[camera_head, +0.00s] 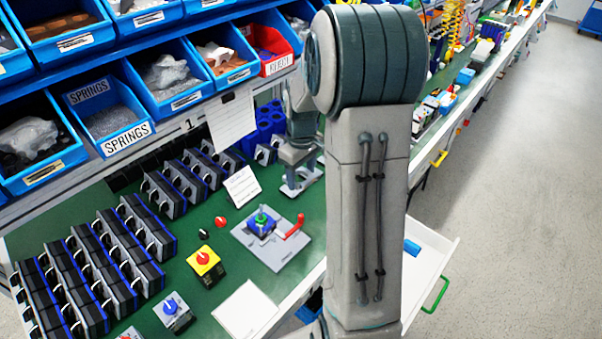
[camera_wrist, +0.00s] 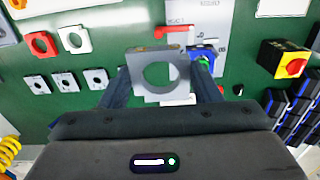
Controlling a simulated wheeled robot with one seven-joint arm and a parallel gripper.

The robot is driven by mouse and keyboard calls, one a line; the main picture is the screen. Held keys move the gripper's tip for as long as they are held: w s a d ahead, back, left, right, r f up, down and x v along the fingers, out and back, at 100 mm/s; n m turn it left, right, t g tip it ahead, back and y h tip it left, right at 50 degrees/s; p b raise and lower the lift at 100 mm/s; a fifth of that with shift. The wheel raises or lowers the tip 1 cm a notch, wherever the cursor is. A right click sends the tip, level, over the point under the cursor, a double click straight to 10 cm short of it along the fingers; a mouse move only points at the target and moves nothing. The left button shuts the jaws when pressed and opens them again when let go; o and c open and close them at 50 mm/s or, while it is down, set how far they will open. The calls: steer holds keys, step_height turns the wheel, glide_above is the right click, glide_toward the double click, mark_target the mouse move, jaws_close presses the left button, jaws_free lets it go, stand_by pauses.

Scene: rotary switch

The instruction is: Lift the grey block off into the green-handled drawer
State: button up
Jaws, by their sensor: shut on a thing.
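The grey block (camera_wrist: 136,74) is a square piece with a large round hole, seen in the wrist view. My gripper (camera_wrist: 163,82) is shut on it, with a dark finger at either side. In the head view my gripper (camera_head: 300,172) is over the green bench, partly hidden by my arm; the block is hard to make out there. The drawer (camera_head: 442,262) with the green handle (camera_head: 436,295) stands pulled out at the bench's front right, with a blue item (camera_head: 412,247) inside. My arm hides the drawer's left part.
A grey plate (camera_head: 283,258) with a blue-green switch and red handle (camera_head: 295,227) lies on the bench. A yellow box (camera_head: 206,266) with a red knob stands left of it. Rows of dark switches fill the left. Blue bins (camera_head: 110,115) line the back.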

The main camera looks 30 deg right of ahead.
steer(key=shift+r+p, duration=1.2)
steer(key=shift+r, duration=0.65)
